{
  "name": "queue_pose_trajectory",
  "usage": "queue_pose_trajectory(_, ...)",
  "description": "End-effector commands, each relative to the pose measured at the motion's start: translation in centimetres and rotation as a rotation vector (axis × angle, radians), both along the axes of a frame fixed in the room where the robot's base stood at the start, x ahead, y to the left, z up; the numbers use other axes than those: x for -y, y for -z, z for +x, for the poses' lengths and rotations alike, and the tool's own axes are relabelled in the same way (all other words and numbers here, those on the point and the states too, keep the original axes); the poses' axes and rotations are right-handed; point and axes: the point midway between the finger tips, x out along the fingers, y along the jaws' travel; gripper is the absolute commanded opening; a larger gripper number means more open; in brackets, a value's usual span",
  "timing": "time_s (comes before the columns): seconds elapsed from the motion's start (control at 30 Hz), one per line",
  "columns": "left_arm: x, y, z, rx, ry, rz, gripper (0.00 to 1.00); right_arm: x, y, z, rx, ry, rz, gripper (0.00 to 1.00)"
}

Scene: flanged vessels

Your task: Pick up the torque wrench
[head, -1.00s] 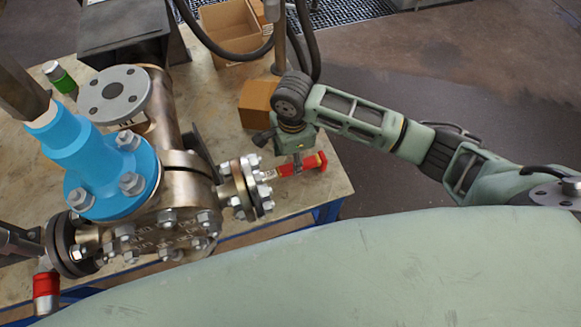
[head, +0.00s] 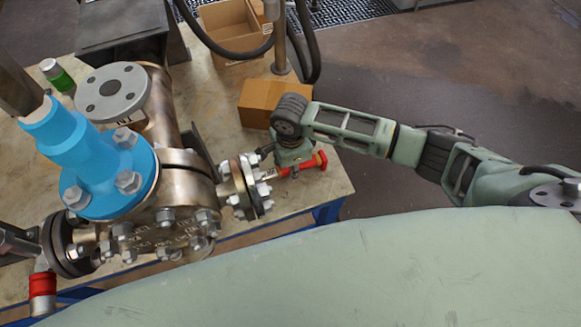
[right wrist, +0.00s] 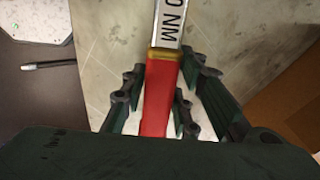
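The torque wrench (head: 316,163) has a red handle and lies on the workbench at the right of the flanged vessel. Its silver shaft, marked "0 NM", shows in the right wrist view (right wrist: 171,22), with a yellow band above the red handle (right wrist: 156,95). My right gripper (head: 293,170) is right over the handle. In the right wrist view my right gripper (right wrist: 160,88) is open, with fingers on both sides of the handle. The handle's lower end is hidden by the gripper body. My left gripper is not in view.
The bronze vessel (head: 178,180) with a blue flanged fitting (head: 95,165) stands close left of the wrench. A cardboard box (head: 262,102) sits just behind my gripper. A green-and-white bottle (head: 58,76) stands at the far left. The bench's right edge is near.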

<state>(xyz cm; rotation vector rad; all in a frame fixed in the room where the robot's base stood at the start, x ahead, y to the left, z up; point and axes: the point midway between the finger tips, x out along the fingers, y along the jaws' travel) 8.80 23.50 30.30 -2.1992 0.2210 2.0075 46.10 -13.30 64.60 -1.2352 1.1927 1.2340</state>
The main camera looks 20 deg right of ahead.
Motion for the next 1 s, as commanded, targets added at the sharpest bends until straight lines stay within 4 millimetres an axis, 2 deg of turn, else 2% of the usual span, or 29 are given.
queue_pose_trajectory(0.03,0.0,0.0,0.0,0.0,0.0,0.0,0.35,0.0,0.0,0.0,0.0,0.0,0.0,0.21)
queue_pose_trajectory(0.27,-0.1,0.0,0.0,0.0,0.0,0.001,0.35,0.0,0.0,0.0,0.0,0.0,0.0,0.01)
queue_pose_trajectory(0.73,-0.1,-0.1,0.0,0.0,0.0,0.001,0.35,-0.1,-0.8,0.1,0.003,0.0,0.003,0.0)
queue_pose_trajectory(0.87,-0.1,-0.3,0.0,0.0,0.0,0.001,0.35,-0.1,-2.1,0.1,0.003,0.0,0.004,0.0)
queue_pose_trajectory(1.0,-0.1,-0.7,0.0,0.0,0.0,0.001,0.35,-0.2,-4.6,0.1,0.005,0.0,0.005,0.0)
